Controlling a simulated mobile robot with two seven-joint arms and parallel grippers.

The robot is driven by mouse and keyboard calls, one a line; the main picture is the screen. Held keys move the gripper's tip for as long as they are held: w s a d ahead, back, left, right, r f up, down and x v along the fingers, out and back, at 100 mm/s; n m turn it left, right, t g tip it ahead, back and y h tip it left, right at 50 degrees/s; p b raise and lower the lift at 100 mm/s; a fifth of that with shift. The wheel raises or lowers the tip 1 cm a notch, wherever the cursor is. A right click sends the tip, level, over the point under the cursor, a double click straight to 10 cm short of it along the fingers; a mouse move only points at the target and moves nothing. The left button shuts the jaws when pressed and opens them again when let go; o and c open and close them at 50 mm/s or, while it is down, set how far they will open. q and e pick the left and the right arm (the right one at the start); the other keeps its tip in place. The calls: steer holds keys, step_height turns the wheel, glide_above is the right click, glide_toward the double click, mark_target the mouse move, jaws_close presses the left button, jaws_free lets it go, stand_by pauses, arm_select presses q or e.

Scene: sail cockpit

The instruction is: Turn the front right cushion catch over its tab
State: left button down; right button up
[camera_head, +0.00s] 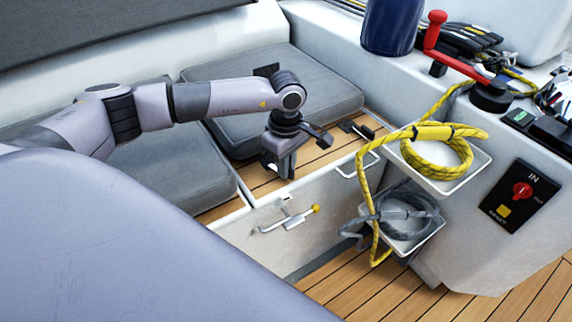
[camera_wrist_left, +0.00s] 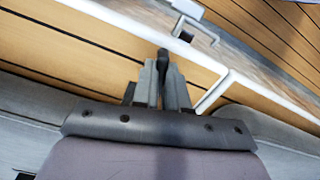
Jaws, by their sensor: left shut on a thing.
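My left gripper (camera_head: 278,172) points down at the bare teak strip in front of the right grey cushion (camera_head: 318,100). It also shows in the left wrist view (camera_wrist_left: 162,68), where its fingers are closed on a small dark piece (camera_wrist_left: 163,55) that looks like the cushion catch. Most of this piece is hidden between the fingers, so I cannot tell its angle to its tab. Another dark fitting (camera_head: 358,128) lies on the teak to the right of the gripper. My right gripper is not in view.
A white locker front with a yellow-knobbed latch (camera_head: 290,218) is below the gripper. A white handle (camera_head: 359,165) stands to its right. Yellow rope (camera_head: 436,155) hangs over a white tray, with grey rope (camera_head: 405,212) below. A red winch handle (camera_head: 455,57) stands further right.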

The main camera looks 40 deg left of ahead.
arm_select(q)
steer(key=shift+m, duration=1.3)
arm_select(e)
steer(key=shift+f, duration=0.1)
arm_select(q)
steer(key=shift+m, duration=0.3)
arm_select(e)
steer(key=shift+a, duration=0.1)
arm_select(q)
steer(key=c, duration=1.2)
jaws_free()
steer(key=shift+o, duration=0.2)
steer(key=shift+r, duration=0.35)
step_height(320, 180, up, 6)
steer(key=shift+p, duration=0.6)
steer(key=shift+r, duration=0.3)
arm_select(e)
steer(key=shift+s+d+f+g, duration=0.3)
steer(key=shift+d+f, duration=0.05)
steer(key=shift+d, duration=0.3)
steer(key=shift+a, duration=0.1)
